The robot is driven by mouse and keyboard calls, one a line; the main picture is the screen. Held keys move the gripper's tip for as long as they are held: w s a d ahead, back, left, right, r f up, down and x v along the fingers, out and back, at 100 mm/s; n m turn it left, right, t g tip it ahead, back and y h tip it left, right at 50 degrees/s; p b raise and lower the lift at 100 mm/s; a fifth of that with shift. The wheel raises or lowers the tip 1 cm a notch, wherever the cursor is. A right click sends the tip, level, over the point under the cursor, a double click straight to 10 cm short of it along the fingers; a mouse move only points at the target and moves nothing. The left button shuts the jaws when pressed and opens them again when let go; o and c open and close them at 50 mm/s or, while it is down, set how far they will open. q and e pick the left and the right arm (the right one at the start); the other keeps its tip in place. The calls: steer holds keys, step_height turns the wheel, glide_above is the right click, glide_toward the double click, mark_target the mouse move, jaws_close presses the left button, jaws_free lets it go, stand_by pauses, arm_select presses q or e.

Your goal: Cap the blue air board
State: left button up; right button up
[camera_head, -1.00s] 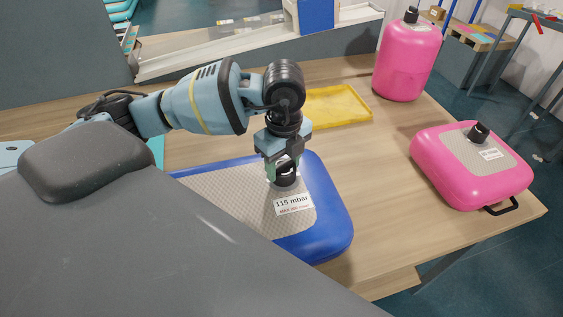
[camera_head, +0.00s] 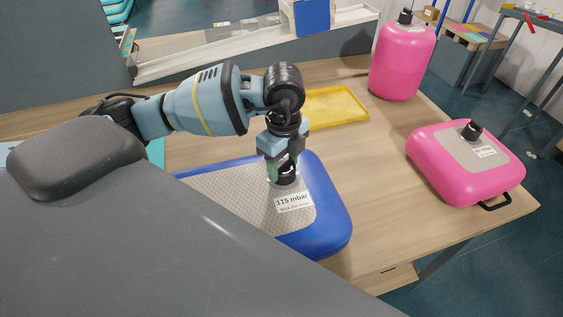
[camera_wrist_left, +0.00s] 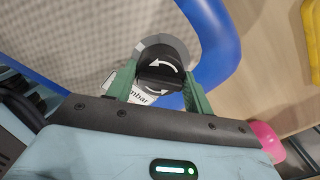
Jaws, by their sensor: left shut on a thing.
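The blue air board (camera_head: 327,222) lies flat on the wooden table, with a grey textured top and a white label reading 115 mbar. My left gripper (camera_head: 284,172) points down over the board's valve area near its right end. It is shut on a black cap (camera_wrist_left: 160,75) marked with white curved arrows; the cap also shows in the head view (camera_head: 286,177). The cap sits at a grey ring (camera_wrist_left: 176,45) on the board's top. Whether it is fully seated I cannot tell. My right gripper is not in view.
A pink air board (camera_head: 440,172) with a black cap lies at the right of the table. A pink cylinder (camera_head: 400,62) with a black cap stands at the back right. A yellow tray (camera_head: 345,121) lies behind the blue board. Bare tabletop (camera_head: 375,180) separates the boards.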

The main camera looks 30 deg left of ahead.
arm_select(q)
steer(key=shift+r+n, duration=0.1)
steer(key=shift+n, duration=2)
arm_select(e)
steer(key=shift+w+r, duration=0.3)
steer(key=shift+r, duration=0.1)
arm_select(q)
steer(key=shift+n, duration=0.9)
steer(key=shift+d+n, duration=0.15)
steer(key=shift+n, duration=0.85)
steer(key=shift+n, duration=0.4)
